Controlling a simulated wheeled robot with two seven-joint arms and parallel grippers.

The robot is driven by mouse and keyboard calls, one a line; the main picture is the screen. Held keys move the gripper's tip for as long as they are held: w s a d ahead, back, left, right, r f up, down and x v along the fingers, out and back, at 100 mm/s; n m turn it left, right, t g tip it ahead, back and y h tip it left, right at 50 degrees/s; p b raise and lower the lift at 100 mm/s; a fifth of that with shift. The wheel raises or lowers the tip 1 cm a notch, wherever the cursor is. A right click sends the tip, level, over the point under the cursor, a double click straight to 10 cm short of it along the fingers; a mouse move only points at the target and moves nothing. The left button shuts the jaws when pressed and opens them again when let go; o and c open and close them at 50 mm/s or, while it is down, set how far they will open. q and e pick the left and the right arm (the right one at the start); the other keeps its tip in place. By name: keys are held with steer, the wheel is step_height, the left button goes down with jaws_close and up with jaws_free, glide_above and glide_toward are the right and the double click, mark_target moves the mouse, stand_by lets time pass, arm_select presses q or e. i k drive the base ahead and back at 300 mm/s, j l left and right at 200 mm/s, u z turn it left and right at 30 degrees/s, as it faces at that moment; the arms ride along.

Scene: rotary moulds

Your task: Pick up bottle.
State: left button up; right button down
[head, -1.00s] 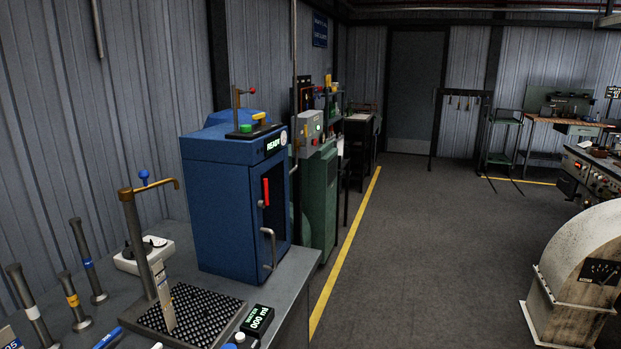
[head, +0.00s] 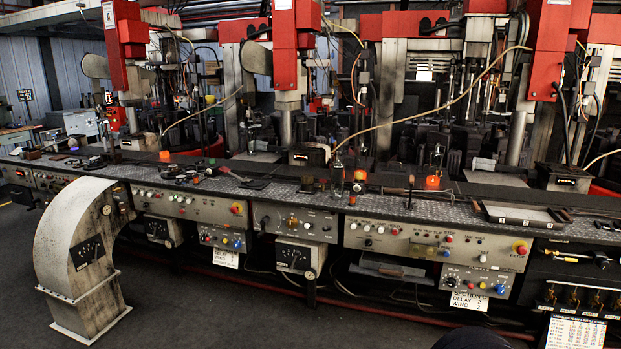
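I cannot make out a bottle with certainty. A clear, upright, glass-like shape (head: 337,174) stands on the machine's long ledge near the middle of the head view, and it may be a bottle. A similar pale upright shape (head: 437,158) stands further right, behind a small orange object (head: 432,182). Both are small and dim. Neither of my grippers is in view.
A long machine bank with red-topped columns (head: 295,20) spans the view. Its dark ledge (head: 390,203) carries tools and a shallow tray (head: 520,216) at the right. A curved off-white housing (head: 70,235) stands on the floor at left. The dark floor (head: 220,310) in front is clear.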

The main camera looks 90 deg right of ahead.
mark_target(336, 169)
steer(key=z, duration=3.05)
steer(key=i+u, duration=0.15)
steer(key=i, duration=0.45)
steer(key=i+l+u, duration=0.1)
steer(key=i, duration=0.45)
steer(key=i+l+u, duration=0.15)
steer(key=i, duration=0.45)
